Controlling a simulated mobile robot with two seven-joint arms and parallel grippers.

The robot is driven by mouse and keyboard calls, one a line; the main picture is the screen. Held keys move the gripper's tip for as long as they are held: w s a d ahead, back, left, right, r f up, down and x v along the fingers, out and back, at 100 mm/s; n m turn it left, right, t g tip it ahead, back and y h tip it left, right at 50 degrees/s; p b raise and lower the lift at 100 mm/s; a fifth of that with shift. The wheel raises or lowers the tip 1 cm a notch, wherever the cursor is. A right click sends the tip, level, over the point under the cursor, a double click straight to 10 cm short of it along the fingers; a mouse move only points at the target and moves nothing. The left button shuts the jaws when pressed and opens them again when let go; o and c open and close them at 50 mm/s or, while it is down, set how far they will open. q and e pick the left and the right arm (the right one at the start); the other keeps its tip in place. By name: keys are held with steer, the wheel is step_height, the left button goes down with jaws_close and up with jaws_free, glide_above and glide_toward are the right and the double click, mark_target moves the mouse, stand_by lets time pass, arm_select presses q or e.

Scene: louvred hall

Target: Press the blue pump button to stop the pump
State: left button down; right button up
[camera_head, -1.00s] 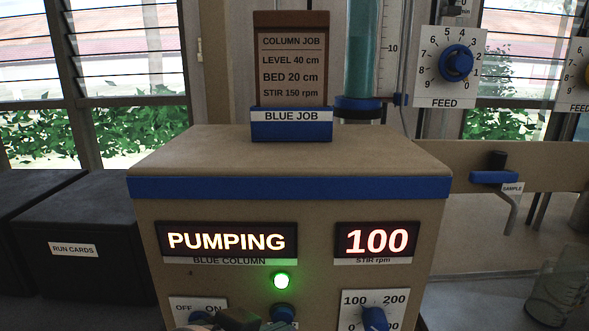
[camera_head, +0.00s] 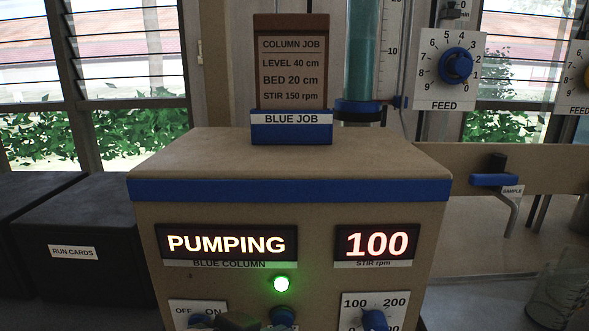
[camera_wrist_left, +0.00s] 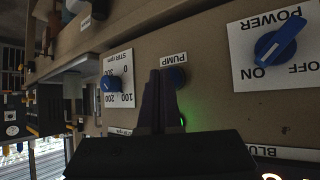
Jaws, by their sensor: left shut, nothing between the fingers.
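The blue pump button (camera_head: 283,315) sits on the tan control box, under a lit green lamp (camera_head: 282,284). The display (camera_head: 227,243) above reads PUMPING. The button (camera_wrist_left: 177,77) also shows in the left wrist view beside the PUMP label (camera_wrist_left: 174,58). My left gripper (camera_wrist_left: 160,75) is shut and empty, its fingertips close beside the button in that view; I cannot tell whether they touch. In the head view the gripper (camera_head: 238,321) shows as a dark tip at the bottom edge, left of the button. My right gripper is not in view.
A POWER knob (camera_wrist_left: 278,42) and a stir knob (camera_wrist_left: 108,84) flank the button. The stir display (camera_head: 377,243) reads 100. A job card (camera_head: 292,70) stands on the box. A black RUN CARDS box (camera_head: 85,262) is at left, a glass beaker (camera_head: 560,298) at right.

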arm_select(q)
steer(key=shift+w, duration=0.15)
stand_by(0.4)
steer(key=shift+w, duration=0.2)
stand_by(0.3)
steer(key=shift+s, duration=0.25)
steer(key=shift+s+p, duration=0.1)
steer(key=shift+p, duration=0.25)
